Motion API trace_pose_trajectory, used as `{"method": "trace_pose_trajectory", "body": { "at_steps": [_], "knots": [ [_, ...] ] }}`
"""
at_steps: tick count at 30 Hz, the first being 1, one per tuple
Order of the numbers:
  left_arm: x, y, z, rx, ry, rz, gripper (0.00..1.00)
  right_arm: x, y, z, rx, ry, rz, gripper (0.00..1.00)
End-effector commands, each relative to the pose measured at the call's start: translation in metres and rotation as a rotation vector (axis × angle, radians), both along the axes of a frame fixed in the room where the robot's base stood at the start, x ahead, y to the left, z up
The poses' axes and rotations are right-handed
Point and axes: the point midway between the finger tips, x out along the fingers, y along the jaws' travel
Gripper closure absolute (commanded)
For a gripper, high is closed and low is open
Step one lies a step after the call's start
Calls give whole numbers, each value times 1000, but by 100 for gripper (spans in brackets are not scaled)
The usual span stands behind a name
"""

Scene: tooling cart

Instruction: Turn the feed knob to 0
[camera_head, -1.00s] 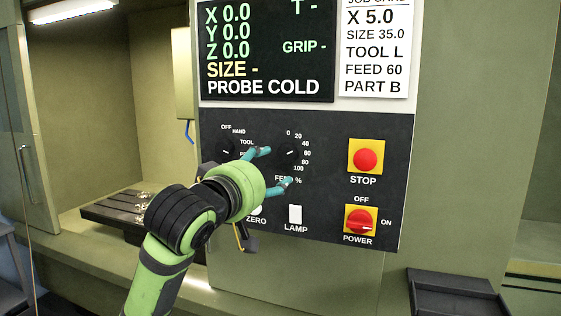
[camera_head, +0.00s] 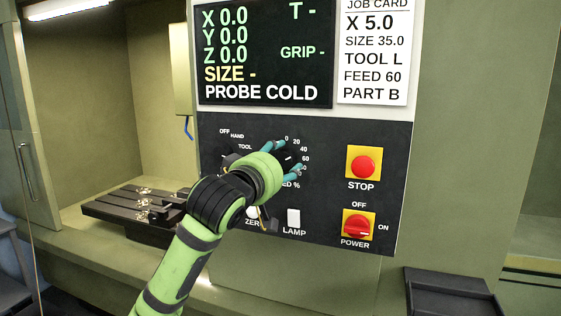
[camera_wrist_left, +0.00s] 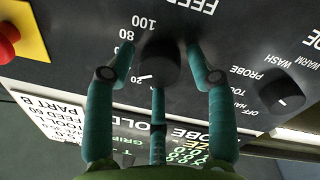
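The feed knob (camera_wrist_left: 158,68) is a round black knob in the left wrist view, which shows the panel upside down. A white mark on it lies close to the 20 label. My left gripper (camera_wrist_left: 160,47) has teal fingers spread on both sides of the knob, with gaps between the tips and the knob. A third finger shows below the knob in that view. In the head view my left gripper (camera_head: 286,158) is at the panel and partly covers the feed dial and its label. My right gripper is not in view.
The mode knob (camera_wrist_left: 282,97) is beside the feed knob. The red stop button (camera_head: 364,166) and red power switch (camera_head: 357,227) are to the right. The lamp switch (camera_head: 293,217) is below. The display (camera_head: 265,55) and job card (camera_head: 376,52) are above.

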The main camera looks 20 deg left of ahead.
Motion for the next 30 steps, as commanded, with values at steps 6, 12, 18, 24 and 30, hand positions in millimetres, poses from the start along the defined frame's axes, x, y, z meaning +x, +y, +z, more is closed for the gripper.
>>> {"method": "trace_pose_trajectory", "body": {
  "at_steps": [6, 12, 18, 24, 30],
  "knots": [
    [0, 0, 0, 0, 0, 0, 93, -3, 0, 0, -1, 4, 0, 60],
    [0, 0, 0, -16, 1, -1, 93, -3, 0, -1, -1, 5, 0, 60],
    [0, -1, -1, -92, 4, -2, 93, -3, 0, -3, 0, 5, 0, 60],
    [0, -1, -2, -242, 10, -3, 93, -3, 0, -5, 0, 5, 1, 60],
    [0, -2, -1, -429, 18, -3, 93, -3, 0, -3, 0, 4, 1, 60]
  ]
}}
